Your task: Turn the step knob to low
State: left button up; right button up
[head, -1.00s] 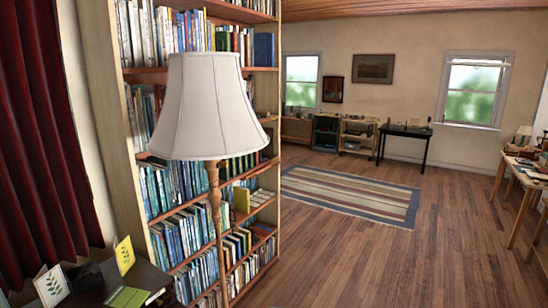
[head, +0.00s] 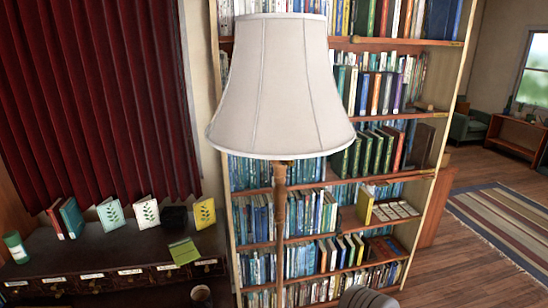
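A floor lamp with a cream shade (head: 281,90) and a turned wooden pole (head: 281,225) stands in front of the bookshelf in the head view. No step knob can be made out on it; the area under the shade shows only the top of the pole. A grey rounded part (head: 366,298) shows at the bottom edge, probably mine. Neither gripper can be seen.
A tall bookshelf (head: 432,170) full of books stands behind the lamp. Wood floor and a striped rug (head: 505,225) lie at the right.

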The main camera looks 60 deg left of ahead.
aim_at(290, 163)
jog(key=u, duration=1.1)
jog(key=i, duration=1.05)
jog(key=u, duration=0.9)
